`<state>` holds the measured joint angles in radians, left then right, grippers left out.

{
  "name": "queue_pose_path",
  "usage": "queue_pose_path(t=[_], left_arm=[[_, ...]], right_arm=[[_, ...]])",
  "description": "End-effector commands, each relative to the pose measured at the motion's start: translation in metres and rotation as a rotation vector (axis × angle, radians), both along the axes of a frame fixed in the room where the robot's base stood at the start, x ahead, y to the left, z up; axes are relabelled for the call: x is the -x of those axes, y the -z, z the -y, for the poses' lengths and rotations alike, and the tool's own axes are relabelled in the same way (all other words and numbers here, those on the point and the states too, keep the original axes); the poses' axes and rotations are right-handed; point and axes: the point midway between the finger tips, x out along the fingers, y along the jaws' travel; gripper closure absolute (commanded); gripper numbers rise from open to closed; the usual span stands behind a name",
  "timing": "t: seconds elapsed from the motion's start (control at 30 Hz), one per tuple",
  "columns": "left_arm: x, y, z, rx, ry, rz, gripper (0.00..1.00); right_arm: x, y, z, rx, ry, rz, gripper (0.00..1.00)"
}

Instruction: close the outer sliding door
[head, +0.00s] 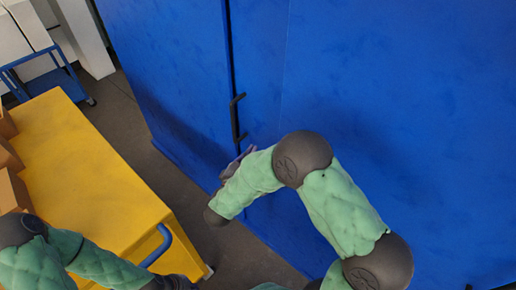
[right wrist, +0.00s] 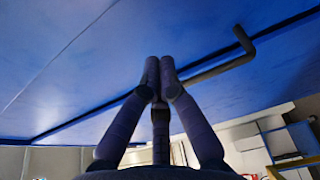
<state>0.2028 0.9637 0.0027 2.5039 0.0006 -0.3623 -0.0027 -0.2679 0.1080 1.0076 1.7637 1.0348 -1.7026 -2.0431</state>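A large blue door front (head: 380,110) fills the upper right of the head view. A dark vertical seam (head: 229,45) parts it from the blue panel (head: 170,65) at left. A black bar handle (head: 235,118) stands beside the seam; it also crosses the right wrist view (right wrist: 215,69). My right gripper (head: 232,170) is just below the handle in the head view. In the right wrist view my right gripper (right wrist: 159,68) has its fingertips together, overlapping the handle's near end. I cannot tell whether they touch or hold it. My left gripper does not show clearly.
A yellow-topped cart (head: 85,165) with a blue handle (head: 158,247) stands at left, with cardboard boxes (head: 10,180) on its edge. A blue trolley (head: 45,75) is farther back. Grey floor (head: 150,175) is free between cart and blue front.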

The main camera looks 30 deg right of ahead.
Motion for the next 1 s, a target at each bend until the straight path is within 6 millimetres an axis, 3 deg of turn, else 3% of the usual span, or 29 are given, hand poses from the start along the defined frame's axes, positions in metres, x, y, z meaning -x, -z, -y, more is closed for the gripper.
queue_pose_path(t=[0.47,0.73,1.0], left_arm=[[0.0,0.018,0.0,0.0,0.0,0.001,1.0],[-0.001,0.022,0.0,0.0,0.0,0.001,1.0],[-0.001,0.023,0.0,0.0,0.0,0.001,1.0]], right_arm=[[-0.058,0.002,0.067,-0.003,0.003,0.002,1.0],[-0.03,0.001,0.077,-0.002,-0.002,-0.001,1.0],[-0.021,0.001,0.081,-0.003,-0.003,0.0,1.0]])
